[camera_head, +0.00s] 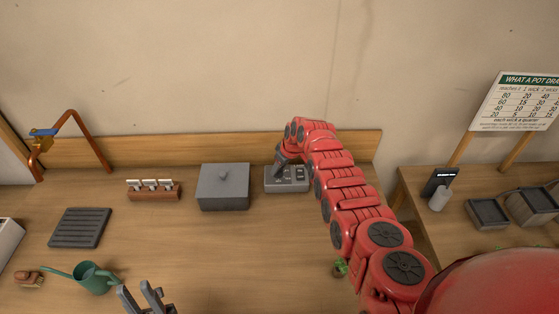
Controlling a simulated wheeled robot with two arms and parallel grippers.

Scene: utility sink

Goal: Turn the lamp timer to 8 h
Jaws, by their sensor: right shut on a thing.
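A grey device (287,185) with darker panels on its face sits at the back of the wooden bench, in front of the backboard. It looks like the lamp timer, but its scale and setting are too small to read. My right gripper (279,170) reaches down onto its left part and is shut on what seems to be its dial, which the fingers hide. My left gripper (146,297) is at the bottom edge of the view, its two fingers apart and empty, far from the device.
A grey lidded box (223,190) stands just left of the device. Further left are a small rack with white tags (153,190), a ribbed dark tray (80,228), a green watering can (94,278) and a brush (29,279). A small plant (340,267) is beside my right arm. The bench middle is clear.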

